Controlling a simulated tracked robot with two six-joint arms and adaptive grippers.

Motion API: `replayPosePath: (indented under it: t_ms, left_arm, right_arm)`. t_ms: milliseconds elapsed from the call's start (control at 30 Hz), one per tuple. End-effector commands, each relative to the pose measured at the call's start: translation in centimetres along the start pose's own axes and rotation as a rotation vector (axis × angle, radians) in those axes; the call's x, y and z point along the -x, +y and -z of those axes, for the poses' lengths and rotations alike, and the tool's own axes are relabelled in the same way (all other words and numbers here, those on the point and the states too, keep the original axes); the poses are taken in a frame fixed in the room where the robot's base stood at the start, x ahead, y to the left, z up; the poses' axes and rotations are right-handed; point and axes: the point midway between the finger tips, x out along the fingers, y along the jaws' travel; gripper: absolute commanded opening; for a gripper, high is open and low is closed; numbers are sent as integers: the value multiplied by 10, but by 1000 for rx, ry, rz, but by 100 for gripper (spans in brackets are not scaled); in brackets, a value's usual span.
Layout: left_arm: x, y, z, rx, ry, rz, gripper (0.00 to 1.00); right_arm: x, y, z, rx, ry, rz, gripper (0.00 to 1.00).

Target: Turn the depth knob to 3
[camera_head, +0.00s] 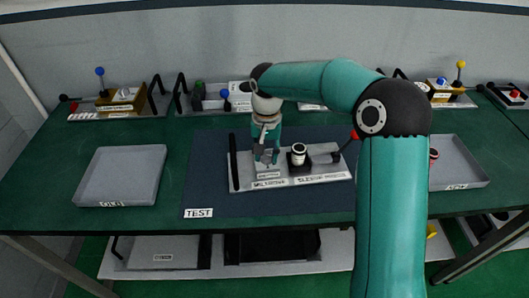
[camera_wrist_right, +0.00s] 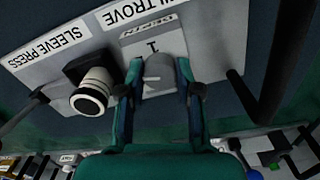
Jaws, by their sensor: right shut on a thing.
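The grey depth knob (camera_wrist_right: 158,70) sits between the two fingers of my right gripper (camera_wrist_right: 157,82) in the right wrist view, and the gripper is shut on it. A grey plate (camera_wrist_right: 152,43) beside the knob reads "DEPTH" with a "1" under it. A faint light mark shows on the knob, but I cannot tell its setting for certain. In the head view my right gripper (camera_head: 266,153) points down at the left part of a grey fixture panel (camera_head: 310,179), and hides the knob. My left gripper is in neither view.
A white-topped black cylinder (camera_head: 298,153) and a red-tipped lever (camera_head: 345,145) stand right of the gripper. A black handle (camera_head: 234,162) stands close on its left. Grey trays lie at left (camera_head: 122,175) and right (camera_head: 458,165). The blue TEST mat (camera_head: 215,185) is bare at left.

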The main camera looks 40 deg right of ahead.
Motion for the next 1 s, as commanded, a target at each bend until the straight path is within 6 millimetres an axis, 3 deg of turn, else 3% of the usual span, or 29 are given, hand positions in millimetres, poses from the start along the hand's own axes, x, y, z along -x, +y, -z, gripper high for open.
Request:
replayPosePath:
  t_ms: [600, 1000]
  left_arm:
    - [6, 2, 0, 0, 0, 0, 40]
    - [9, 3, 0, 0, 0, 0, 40]
  right_arm:
    - [1, -1, 0, 571, 0, 1, 0]
    - [1, -1, 0, 796, 0, 1, 0]
